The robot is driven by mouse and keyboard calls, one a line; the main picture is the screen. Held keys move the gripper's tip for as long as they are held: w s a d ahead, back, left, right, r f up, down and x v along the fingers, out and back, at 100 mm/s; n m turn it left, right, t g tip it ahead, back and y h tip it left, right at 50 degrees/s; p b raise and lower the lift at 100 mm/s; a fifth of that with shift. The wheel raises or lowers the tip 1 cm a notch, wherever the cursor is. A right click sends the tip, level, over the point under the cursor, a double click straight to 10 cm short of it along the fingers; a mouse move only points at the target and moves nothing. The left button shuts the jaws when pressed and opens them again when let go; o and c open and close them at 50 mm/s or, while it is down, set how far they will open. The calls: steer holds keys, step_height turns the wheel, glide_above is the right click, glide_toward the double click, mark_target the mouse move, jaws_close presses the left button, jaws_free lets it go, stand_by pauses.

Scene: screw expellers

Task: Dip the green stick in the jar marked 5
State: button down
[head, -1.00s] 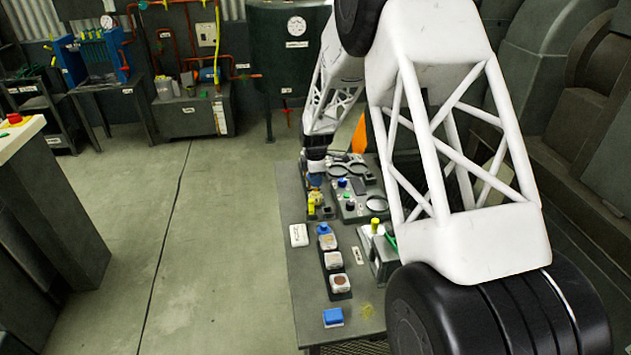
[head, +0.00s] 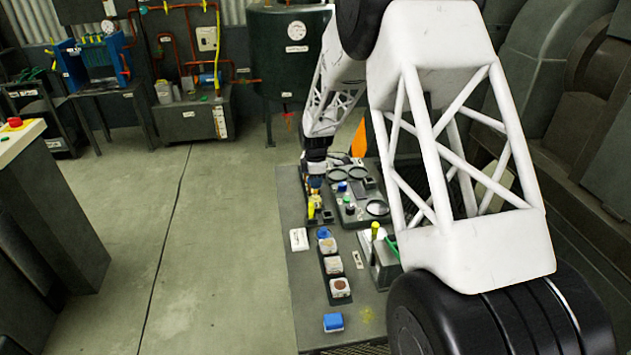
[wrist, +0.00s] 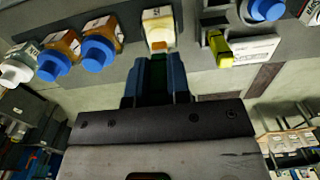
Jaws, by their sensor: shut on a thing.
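My gripper (wrist: 156,78) has blue fingers shut on a dark green stick (wrist: 157,70), which shows as a narrow strip between them. Just beyond the fingertips is a pale square jar (wrist: 160,25) with a yellowish top. Whether the stick's tip is inside it or above it I cannot tell. Amber jars with blue caps (wrist: 98,54) stand to its left in the wrist view, with small labels whose numbers I cannot read. In the head view my gripper (head: 316,184) is low over the far end of the bench, and the stick cannot be made out.
A yellow-handled piece (wrist: 219,48) is right of the fingers in the wrist view.

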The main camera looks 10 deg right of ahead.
steer(key=shift+r, duration=0.2)
stand_by(0.4)
steer(key=shift+r, duration=2.25)
